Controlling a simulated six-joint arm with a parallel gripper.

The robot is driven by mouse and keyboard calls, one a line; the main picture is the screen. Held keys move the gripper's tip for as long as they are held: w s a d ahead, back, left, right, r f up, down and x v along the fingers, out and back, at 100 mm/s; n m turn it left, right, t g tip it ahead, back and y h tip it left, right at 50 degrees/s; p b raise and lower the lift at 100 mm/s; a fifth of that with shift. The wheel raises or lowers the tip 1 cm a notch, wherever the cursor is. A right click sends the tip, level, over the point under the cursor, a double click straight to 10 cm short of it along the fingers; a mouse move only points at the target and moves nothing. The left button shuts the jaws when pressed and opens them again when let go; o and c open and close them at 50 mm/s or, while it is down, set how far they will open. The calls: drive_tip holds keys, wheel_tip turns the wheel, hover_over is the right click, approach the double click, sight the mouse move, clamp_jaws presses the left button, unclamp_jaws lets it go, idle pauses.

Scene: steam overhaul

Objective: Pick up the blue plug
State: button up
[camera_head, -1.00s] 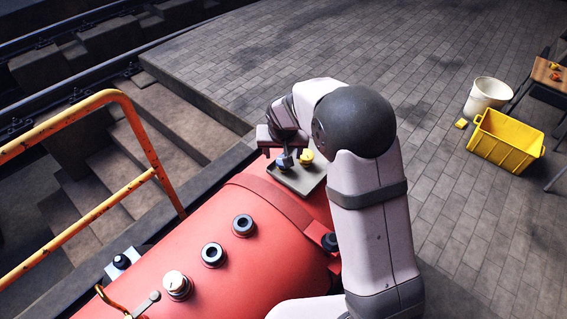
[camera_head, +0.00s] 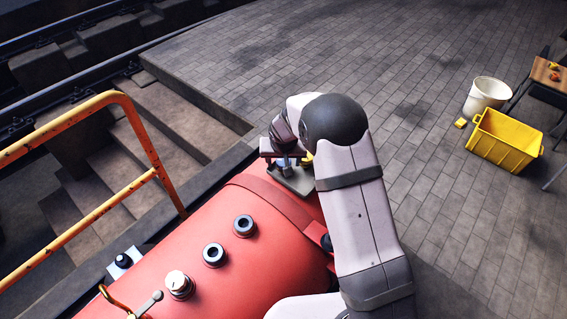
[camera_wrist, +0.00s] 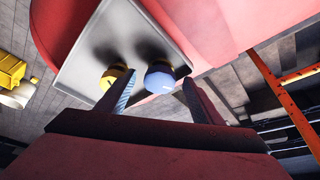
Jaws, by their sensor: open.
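The blue plug (camera_wrist: 160,77) stands on the grey tray (camera_wrist: 78,82) in the wrist view, with the yellow plug (camera_wrist: 112,75) close to its left. My gripper (camera_wrist: 157,92) is open, with one finger on each side of the blue plug; the left finger lies between the two plugs. I cannot tell whether the fingers touch it. In the head view my gripper (camera_head: 287,168) is low over the tray (camera_head: 299,186) on the red boiler. There the blue plug is mostly hidden by the gripper, and only a bit of the yellow plug (camera_head: 307,160) shows.
The red boiler (camera_head: 262,260) has two dark-rimmed open ports (camera_head: 214,254) and a pale plug (camera_head: 179,284) in a row. An orange handrail (camera_head: 150,150) stands at the left. A yellow crate (camera_head: 506,142) and a white bucket (camera_head: 487,94) are on the floor at the right.

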drive_tip(key=shift+f, duration=0.15)
drive_tip(key=c, duration=1.2)
drive_tip(key=shift+c, duration=0.2)
wheel_tip(320, 180, up, 10)
drive_tip(key=f+b, duration=0.1)
drive_tip(key=s+a+n+y+p, duration=0.2)
drive_tip(key=s+a+n+p, duration=0.5)
drive_tip(key=s+a, duration=0.55)
drive_tip(key=s+a+f+n+g+y+p, duration=0.1)
drive_tip(key=s+a+n+p, duration=0.4)
drive_tip(key=s, duration=0.9)
drive_tip(key=a+g+y+p, duration=0.1)
drive_tip(key=a+p, duration=0.1)
drive_tip(key=a, duration=0.1)
drive_tip(key=shift+s+a, duration=0.2)
drive_tip(key=shift+s, duration=0.2)
